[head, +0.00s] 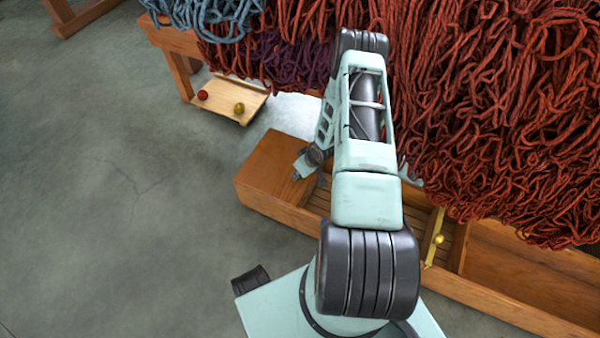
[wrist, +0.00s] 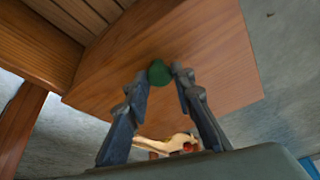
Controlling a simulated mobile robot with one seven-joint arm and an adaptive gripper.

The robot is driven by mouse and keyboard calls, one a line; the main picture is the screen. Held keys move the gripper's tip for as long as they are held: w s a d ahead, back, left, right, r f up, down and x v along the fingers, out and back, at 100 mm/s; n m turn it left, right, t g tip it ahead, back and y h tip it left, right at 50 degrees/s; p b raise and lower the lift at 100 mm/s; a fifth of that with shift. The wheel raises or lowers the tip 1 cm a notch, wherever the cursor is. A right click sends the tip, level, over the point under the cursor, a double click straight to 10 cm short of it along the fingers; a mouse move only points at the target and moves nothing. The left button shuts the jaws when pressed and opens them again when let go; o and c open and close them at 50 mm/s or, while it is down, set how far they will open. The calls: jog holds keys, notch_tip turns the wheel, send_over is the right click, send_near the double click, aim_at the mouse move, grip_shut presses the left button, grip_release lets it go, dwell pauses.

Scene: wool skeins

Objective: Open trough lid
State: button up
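A long wooden trough (head: 490,296) stands on the floor at the centre right. A flat wooden panel (head: 273,160), which looks like its lid, covers its left end. In the wrist view the panel (wrist: 215,60) fills much of the picture, with a dark green knob (wrist: 159,74) on it. My gripper (head: 300,172) is at this end of the trough, small and partly hidden by my arm. In the wrist view the two fingertips of my gripper (wrist: 161,72) stand apart on either side of the knob. I cannot tell whether they touch it.
Red wool skeins (head: 490,110) hang over the trough. Blue-grey wool (head: 215,15) hangs at the upper left. A small wooden tray (head: 228,100) with a red and a yellow ball is behind. A brass knob (head: 439,239) sits on a divider. The floor at left is clear.

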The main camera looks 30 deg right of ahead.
grip_shut()
jog(key=shift+r, duration=0.1)
